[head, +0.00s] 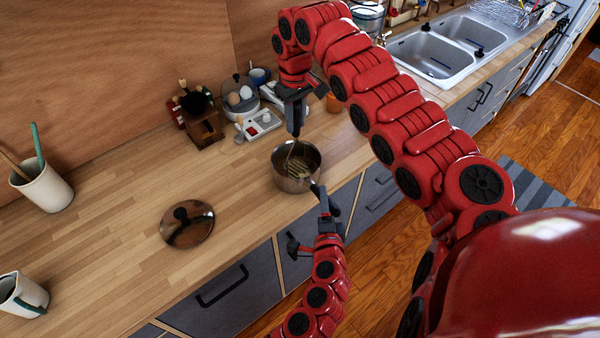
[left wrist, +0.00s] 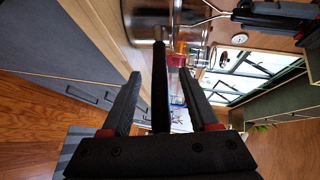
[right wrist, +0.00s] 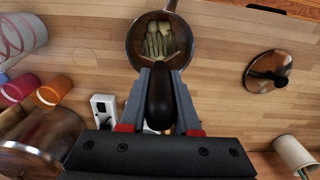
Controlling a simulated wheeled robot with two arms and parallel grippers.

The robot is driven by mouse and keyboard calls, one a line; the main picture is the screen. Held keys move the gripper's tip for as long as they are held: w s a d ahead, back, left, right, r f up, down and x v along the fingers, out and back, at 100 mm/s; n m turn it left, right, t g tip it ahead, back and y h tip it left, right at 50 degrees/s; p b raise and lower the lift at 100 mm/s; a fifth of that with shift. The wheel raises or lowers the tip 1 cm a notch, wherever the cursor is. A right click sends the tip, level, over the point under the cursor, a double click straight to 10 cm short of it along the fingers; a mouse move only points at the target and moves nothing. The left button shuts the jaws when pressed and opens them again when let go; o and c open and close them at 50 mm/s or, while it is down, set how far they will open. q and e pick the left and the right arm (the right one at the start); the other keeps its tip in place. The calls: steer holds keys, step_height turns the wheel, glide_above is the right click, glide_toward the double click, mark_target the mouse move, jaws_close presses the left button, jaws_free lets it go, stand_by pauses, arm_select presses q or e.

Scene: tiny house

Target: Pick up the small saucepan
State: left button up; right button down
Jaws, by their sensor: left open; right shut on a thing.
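The small saucepan (head: 290,181) is a steel pan on the wooden counter near its front edge. Its dark handle (head: 319,191) points toward the front; it also shows in the left wrist view (left wrist: 160,88). My left gripper (head: 313,226) is open at this handle, with the handle between its spread fingers. My right gripper (head: 294,122) is above the pan, shut on the black handle of a masher (right wrist: 158,97). The masher's head sits inside the pan (right wrist: 135,50), seen in the right wrist view.
A lid with a black knob (head: 187,224) lies left of the pan. An egg cooker (head: 240,95) and a dark wooden box (head: 205,128) stand behind. A utensil crock (head: 42,186) is at the left, the sink (head: 440,55) at the back right.

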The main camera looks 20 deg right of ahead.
arm_select(q)
steer(key=shift+x, duration=0.9)
steer(key=shift+s, duration=0.1)
jaws_close()
stand_by(0.6)
